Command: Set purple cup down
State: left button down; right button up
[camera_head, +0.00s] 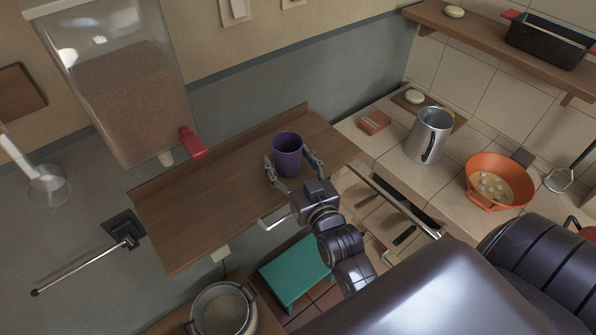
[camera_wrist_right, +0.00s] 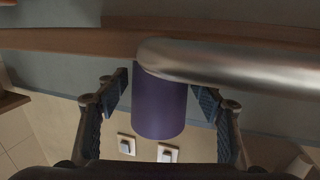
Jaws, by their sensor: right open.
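The purple cup (camera_head: 287,154) stands upright on the wooden shelf (camera_head: 205,205), towards the shelf's right part. My right gripper (camera_head: 292,168) reaches in from the lower right, with one finger on each side of the cup. In the right wrist view the cup (camera_wrist_right: 160,108) sits between the two open fingers (camera_wrist_right: 163,95), with a gap visible at the left finger and a narrow one at the right. A metal bar crosses in front of part of the cup there. The cup's contact with the shelf is partly hidden by the gripper. My left gripper is not seen.
A dispenser with a red lever (camera_head: 193,143) hangs above the shelf's left part. A metal jug (camera_head: 428,136) and an orange colander (camera_head: 497,180) stand on the tiled counter at right. A pot (camera_head: 223,310) is below. The shelf's left part is clear.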

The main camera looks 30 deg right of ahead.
jog(key=s, duration=0.3)
jog(key=s+b, duration=0.1)
jog(key=s, duration=0.2)
jog(key=s+a+b, duration=0.1)
jog(key=s, duration=0.3)
jog(key=shift+s+a+r, duration=0.1)
jog(key=shift+r, duration=0.1)
jog(key=shift+s+a+r, duration=0.1)
jog(key=shift+s+r, duration=0.05)
jog(key=shift+s, duration=0.4)
